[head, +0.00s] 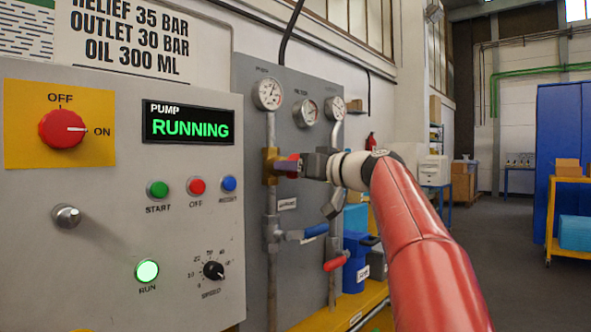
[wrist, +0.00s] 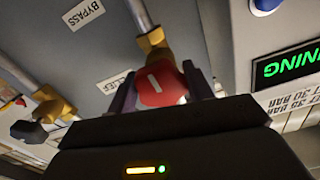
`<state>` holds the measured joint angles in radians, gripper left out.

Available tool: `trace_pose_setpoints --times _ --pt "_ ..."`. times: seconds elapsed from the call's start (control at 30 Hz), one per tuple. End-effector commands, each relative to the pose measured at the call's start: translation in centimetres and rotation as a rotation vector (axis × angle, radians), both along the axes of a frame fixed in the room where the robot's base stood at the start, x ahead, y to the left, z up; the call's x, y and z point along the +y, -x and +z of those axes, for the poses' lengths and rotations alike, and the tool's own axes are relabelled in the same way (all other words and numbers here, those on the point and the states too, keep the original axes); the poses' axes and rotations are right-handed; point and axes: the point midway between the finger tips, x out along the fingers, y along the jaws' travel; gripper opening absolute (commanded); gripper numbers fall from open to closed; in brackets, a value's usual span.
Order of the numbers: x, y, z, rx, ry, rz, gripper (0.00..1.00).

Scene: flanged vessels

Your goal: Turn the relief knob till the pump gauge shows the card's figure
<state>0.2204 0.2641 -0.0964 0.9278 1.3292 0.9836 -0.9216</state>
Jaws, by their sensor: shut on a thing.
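The red relief knob (head: 288,166) sits on a brass valve body (head: 268,166) on the pipe below the pump gauge (head: 268,94). My gripper (head: 298,166) reaches it from the right and is shut on it. In the wrist view the knob (wrist: 160,86), with a pale mark on its face, lies between the two fingers of my gripper (wrist: 158,82). The pump gauge has a white dial, too small to read. The card (head: 130,35) reads relief 35 bar, outlet 30 bar, oil 300 ml.
A filter gauge (head: 306,111) and a third gauge (head: 335,107) are to the right. A blue lever (head: 315,231) and a red lever (head: 336,263) sit below my gripper. The control panel (head: 105,255) at left shows RUNNING. Open floor lies at right.

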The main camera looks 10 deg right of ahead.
Motion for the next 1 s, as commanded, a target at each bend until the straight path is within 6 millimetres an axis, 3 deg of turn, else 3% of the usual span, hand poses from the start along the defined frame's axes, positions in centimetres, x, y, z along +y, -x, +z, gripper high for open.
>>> trace_pose_setpoints --times 0.07,0.1,0.27,0.63,1.0 --pt "0.0 0.0 0.0 0.000 0.001 0.001 0.28" --pt "0.0 0.0 0.0 0.000 0.001 0.001 0.52" --pt "0.0 0.0 0.0 0.000 0.001 0.000 0.72" --pt "-0.6 0.7 -0.1 -0.002 0.001 -0.002 0.72" --pt "-4.0 5.4 -0.1 -0.002 0.001 -0.002 0.72"
